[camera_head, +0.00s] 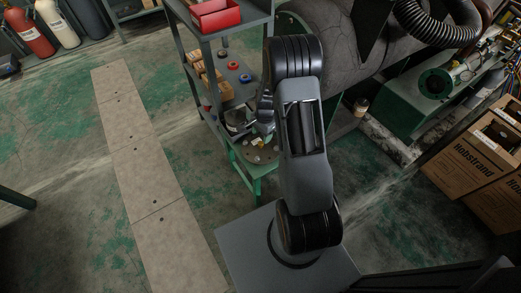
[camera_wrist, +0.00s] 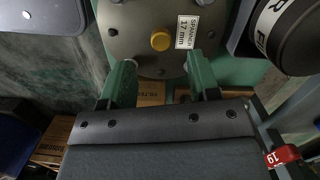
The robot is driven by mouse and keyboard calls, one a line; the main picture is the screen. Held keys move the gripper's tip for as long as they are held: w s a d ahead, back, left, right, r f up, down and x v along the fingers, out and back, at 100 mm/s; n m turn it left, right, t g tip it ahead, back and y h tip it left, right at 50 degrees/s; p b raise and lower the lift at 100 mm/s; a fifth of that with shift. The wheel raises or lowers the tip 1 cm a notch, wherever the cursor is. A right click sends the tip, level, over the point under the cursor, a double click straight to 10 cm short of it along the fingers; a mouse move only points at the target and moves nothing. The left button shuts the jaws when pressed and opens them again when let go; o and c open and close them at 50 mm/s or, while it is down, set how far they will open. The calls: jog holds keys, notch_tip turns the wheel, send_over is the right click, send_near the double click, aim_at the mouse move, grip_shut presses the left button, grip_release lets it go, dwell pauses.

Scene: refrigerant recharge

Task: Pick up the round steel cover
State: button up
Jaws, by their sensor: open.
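The round steel cover (camera_wrist: 133,38) is a grey disc with bolts near its rim, a yellow knob (camera_wrist: 160,41) at its middle and a white label reading "SPANNER 17 mm". Its top edge is cut off in the wrist view. In the head view it appears on a green stand (camera_head: 258,172), partly hidden by my arm. My gripper (camera_wrist: 160,68) is open, its two green fingers apart at the cover's near side with nothing held between them. Whether the fingers touch the cover, I cannot tell. My gripper (camera_head: 265,117) also shows small in the head view.
A grey shelf rack holds a red bin (camera_head: 215,17) and small boxes. A green-ended tank lies behind. Cardboard boxes (camera_head: 480,165) stand at right.

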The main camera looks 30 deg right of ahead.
aim_at(261, 143)
jog(key=shift+a+f+b, duration=0.15)
jog(key=shift+f+b, duration=0.35)
jog(key=shift+f, duration=1.1)
jog(key=shift+a+f+b, duration=0.1)
jog(key=shift+f+b, duration=0.35)
jog(key=shift+f, duration=1.15)
jog(key=shift+c, duration=0.5)
grip_shut()
jog(key=shift+r, duration=0.1)
